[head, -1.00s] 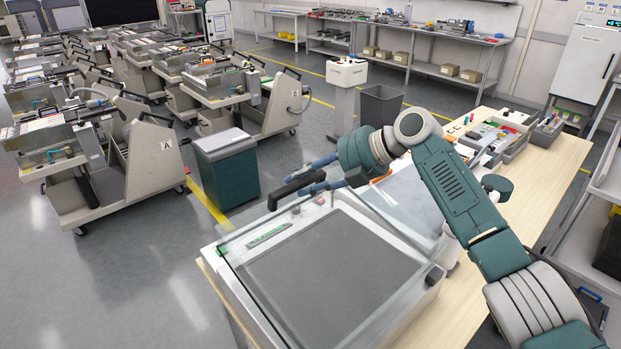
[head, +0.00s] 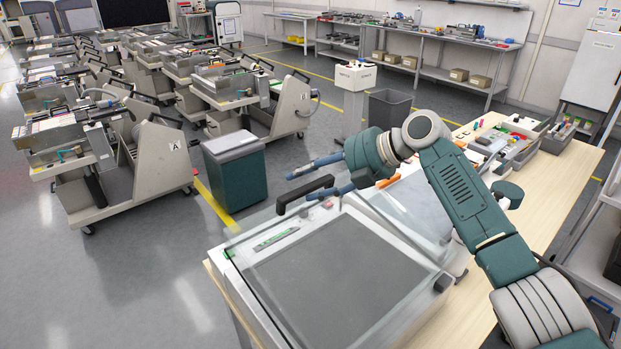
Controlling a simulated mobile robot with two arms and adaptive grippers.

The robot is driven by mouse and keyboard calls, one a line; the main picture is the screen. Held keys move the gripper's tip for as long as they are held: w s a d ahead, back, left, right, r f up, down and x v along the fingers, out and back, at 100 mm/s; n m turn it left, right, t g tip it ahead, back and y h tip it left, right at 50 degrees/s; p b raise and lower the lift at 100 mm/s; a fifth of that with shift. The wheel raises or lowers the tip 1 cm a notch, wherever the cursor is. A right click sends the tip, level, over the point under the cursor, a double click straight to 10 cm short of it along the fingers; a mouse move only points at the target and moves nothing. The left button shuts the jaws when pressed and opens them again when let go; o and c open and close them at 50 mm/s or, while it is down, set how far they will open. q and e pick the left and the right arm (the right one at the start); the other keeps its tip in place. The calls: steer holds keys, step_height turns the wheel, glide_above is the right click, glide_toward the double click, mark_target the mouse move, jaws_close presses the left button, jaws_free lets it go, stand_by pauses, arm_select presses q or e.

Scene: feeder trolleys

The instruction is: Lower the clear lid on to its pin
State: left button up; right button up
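A clear lid (head: 372,244) with a black bar handle (head: 305,194) lies over a light box with a dark grey top (head: 335,268) on the wooden bench. The lid looks low and nearly flat, but I cannot tell whether it touches the box all along. The pin cannot be made out. My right gripper (head: 299,187) is at the far edge of the lid, with its blue fingers apart on either side of the handle. The fingers look open and not pressed on the handle. My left gripper is not in view.
The wooden bench (head: 545,178) carries bins of small parts (head: 517,146) beyond my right arm. A green waste bin (head: 236,177) stands on the floor behind the box. Feeder trolleys (head: 150,160) fill the left side, with open floor before them.

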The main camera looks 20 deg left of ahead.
steer(key=shift+r, duration=0.25)
steer(key=v, duration=1.1)
steer(key=shift+d, duration=0.45)
